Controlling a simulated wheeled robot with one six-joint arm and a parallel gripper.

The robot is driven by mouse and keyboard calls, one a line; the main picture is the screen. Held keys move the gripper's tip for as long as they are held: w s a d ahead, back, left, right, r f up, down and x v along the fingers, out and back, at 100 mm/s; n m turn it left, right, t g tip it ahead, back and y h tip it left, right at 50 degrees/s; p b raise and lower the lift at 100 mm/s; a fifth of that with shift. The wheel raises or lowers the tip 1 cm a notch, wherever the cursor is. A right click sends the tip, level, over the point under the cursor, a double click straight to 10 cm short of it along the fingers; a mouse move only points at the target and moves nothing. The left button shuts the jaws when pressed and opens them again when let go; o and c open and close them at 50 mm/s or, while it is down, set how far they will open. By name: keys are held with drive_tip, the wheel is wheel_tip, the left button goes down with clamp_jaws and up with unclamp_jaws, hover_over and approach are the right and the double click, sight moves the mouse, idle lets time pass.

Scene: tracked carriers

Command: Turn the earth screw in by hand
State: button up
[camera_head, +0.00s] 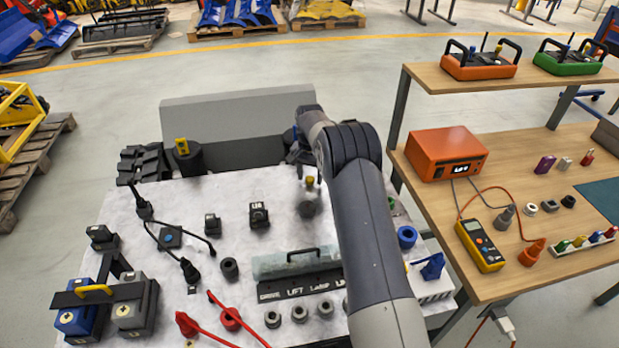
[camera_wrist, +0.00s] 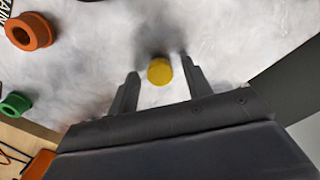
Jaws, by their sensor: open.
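A round yellow head (camera_wrist: 159,71), which looks like the earth screw, lies between my fingertips in the wrist view. In the head view a small yellow-topped piece (camera_head: 310,181) stands at the far right part of the pale board, just below my wrist. My gripper (camera_wrist: 160,67) is open, with one finger on each side of the yellow head and a visible gap to both. The screw's shank and the hole under it are hidden. My arm covers part of the board in the head view.
An orange ring (camera_wrist: 42,33) and a green ring (camera_wrist: 14,105) lie at the left in the wrist view. A wooden bench (camera_head: 520,200) with an orange box (camera_head: 446,154) stands at the right.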

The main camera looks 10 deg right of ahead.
drive_tip(key=n, duration=1.3)
drive_tip(key=shift+n, duration=0.4)
drive_tip(key=n, duration=0.5)
drive_tip(key=shift+n, duration=0.3)
drive_tip(key=n, duration=0.4)
drive_tip(key=shift+n, duration=0.4)
drive_tip(key=shift+c, duration=0.2)
drive_tip(key=c, duration=0.8)
drive_tip(key=m, duration=0.3)
drive_tip(key=shift+m, duration=0.3)
drive_tip(key=m, duration=0.4)
drive_tip(key=shift+m, duration=1.1)
